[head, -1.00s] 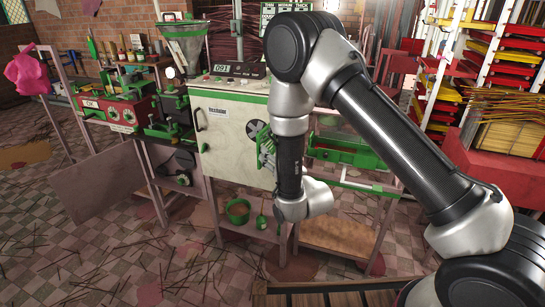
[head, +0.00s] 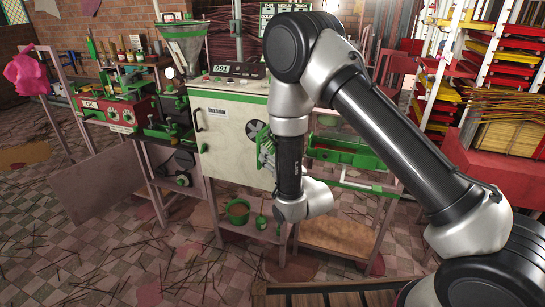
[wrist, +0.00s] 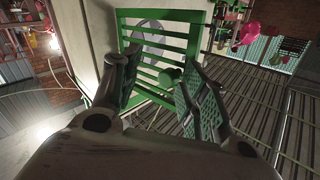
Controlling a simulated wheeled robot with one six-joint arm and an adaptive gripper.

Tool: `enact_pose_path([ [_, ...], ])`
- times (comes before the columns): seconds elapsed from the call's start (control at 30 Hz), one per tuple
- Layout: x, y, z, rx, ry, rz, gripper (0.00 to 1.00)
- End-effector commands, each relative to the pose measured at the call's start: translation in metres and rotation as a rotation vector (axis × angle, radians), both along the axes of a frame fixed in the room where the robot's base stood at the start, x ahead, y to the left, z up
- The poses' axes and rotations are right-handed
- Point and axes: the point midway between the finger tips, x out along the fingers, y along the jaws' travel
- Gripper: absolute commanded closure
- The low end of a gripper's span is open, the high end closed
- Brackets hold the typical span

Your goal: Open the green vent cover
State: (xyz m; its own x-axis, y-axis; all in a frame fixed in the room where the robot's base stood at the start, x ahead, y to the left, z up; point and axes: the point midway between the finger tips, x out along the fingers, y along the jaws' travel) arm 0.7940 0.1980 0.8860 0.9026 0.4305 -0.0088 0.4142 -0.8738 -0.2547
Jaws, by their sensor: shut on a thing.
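The green vent cover (head: 265,147) is a slatted panel on the right part of the white cabinet's front. In the head view it stands at an angle, with a dark round fan opening (head: 252,129) showing to its left. In the wrist view the cover (wrist: 150,17) fills the upper middle, with a grey disc behind its slats and a short round green knob (wrist: 170,76) near its lower right. My gripper (wrist: 162,64) has a finger on each side of the knob and is shut on it. My arm hides part of the cover and the fingers in the head view.
The white cabinet (head: 225,150) has a black handle at its left. A green bucket (head: 237,211) sits on the low shelf below. A green-framed machine (head: 345,154) stands to the right. Thin sticks litter the tiled floor (head: 130,260).

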Motion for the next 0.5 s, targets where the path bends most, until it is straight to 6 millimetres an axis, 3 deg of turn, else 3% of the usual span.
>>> enact_pose_path([
  [0.03,0.0095,-0.009,0.0094,0.016,-0.024,-0.033,0.99],
  [0.47,0.0095,-0.009,0.0094,0.016,-0.024,-0.033,0.99],
  [0.5,0.0095,-0.0088,0.0094,0.018,-0.023,-0.032,0.6],
])
